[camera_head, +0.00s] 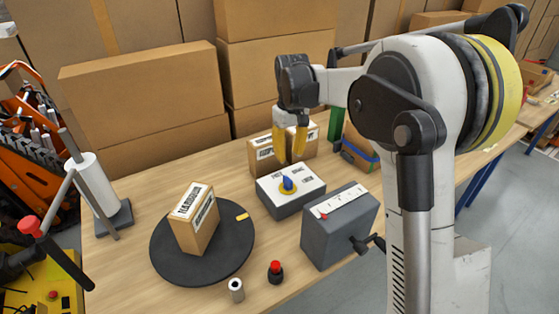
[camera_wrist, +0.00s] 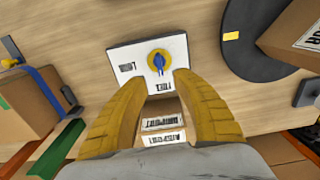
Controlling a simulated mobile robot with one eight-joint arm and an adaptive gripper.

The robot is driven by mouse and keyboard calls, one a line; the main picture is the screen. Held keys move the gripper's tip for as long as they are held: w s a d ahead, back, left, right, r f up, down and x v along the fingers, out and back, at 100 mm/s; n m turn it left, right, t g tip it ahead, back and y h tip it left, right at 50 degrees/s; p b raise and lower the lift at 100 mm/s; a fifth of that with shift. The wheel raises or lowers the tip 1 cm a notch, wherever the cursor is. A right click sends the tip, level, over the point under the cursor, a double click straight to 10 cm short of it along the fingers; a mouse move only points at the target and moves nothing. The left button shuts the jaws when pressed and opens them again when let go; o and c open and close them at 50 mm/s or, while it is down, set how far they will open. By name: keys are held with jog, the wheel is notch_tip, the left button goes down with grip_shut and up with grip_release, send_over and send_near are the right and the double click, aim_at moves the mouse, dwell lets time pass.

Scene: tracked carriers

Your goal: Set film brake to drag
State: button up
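The film brake is a grey box with a white labelled top (camera_head: 272,190) in the middle of the table. It also shows in the wrist view (camera_wrist: 125,54). A blue knob (camera_head: 287,184) on a yellow disc sits on its top; the knob also shows in the wrist view (camera_wrist: 159,62). The small label print is too blurred to read surely. My gripper (camera_head: 290,158) points down above and slightly behind the knob. Its yellow fingers (camera_wrist: 160,80) are apart with nothing between them, and the knob lies just beyond their tips in the wrist view.
A grey box with a scale and crank (camera_head: 340,235) stands right of the brake. A black turntable (camera_head: 170,255) carrying a carton (camera_head: 195,225) is to the left. Cartons (camera_head: 262,157) stand behind.

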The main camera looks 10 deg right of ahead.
aim_at(288, 178)
jog(key=shift+w+f, duration=0.7)
jog(key=shift+f, duration=0.05)
jog(key=f+b, duration=0.4)
jog(key=f, duration=0.6)
jog(key=shift+s, duration=0.2)
grip_shut()
